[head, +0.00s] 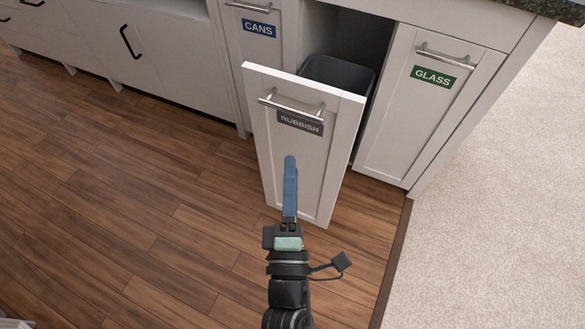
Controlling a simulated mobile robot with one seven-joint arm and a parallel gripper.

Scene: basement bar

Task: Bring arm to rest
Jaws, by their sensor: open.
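My gripper (290,165) points away from me at the bottom middle of the head view, in front of the pulled-out drawer marked RUBBISH (285,167). I see its blue fingers nearly edge-on, so the gap between them does not show. Nothing shows held in it. In the picture the fingertips lie below the drawer's metal handle (291,107) and label, over the drawer front. I cannot tell how far they are from the panel.
A dark bin (340,75) sits inside the open RUBBISH drawer. The CANS front (262,50) on the left and the GLASS front (425,100) on the right are closed. Wooden floor (120,210) is clear at left; pale carpet (500,200) lies at right.

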